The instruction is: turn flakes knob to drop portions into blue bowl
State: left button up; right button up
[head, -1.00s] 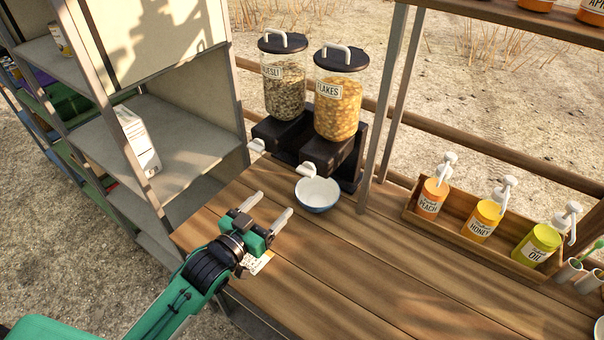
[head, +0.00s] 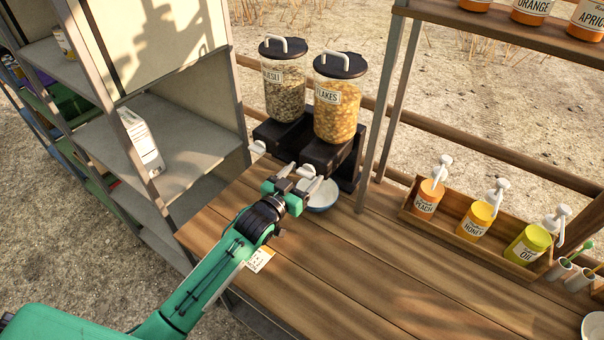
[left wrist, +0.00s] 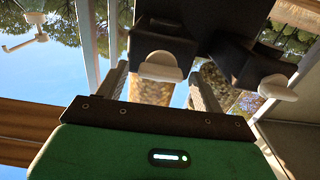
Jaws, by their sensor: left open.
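The flakes dispenser (head: 337,112) is a clear jar of orange flakes with a black lid, standing in a black base. Its white knob (head: 307,170) sticks out at the front above the blue bowl (head: 324,197), which is partly hidden by my gripper. My left gripper (head: 297,175) is open at the knob. In the left wrist view the white flakes knob (left wrist: 160,67) shows beyond and between the two fingers (left wrist: 160,88); I cannot tell whether they touch it. My right gripper is not in view.
A muesli dispenser (head: 284,92) stands just left, its white knob (head: 257,148) close by. A metal post (head: 380,130) rises right of the dispensers. A wooden tray (head: 473,240) holds pump bottles. A paper label (head: 259,260) lies on the table (head: 350,280), whose middle is clear.

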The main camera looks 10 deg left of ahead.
pick_arm(q)
jog(key=c, duration=1)
jog(key=shift+o, duration=0.2)
jog(key=shift+m, duration=0.4)
jog(key=shift+m, duration=1.1)
jog(key=m, duration=0.5)
jog(key=shift+d, duration=0.1)
jog(key=m, duration=0.5)
jog(key=shift+d+f+m, duration=0.1)
jog(key=shift+f+m, duration=0.05)
jog(key=shift+m, duration=0.25)
jog(key=shift+f+m, duration=0.1)
jog(key=shift+m, duration=1.9)
